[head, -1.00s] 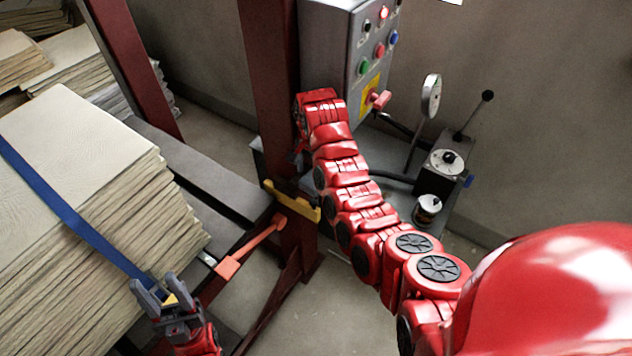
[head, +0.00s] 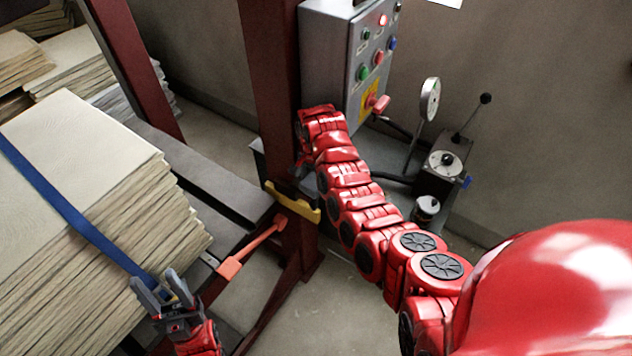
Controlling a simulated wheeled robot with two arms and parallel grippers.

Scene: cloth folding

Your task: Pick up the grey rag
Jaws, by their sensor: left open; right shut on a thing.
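I cannot make out the grey rag in the head view. My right arm reaches across the middle to the dark red post (head: 272,90), and its far end bends down beside the post. Only a small dark part of my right gripper (head: 301,169) shows there. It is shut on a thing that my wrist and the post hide.
A blue strap (head: 60,205) crosses the boards. A control box (head: 330,50) with buttons hangs on the post above my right wrist. A gauge (head: 429,100), a lever device (head: 445,170) and a white-topped can (head: 427,206) stand behind my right arm. An orange handle (head: 250,250) lies near my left gripper.

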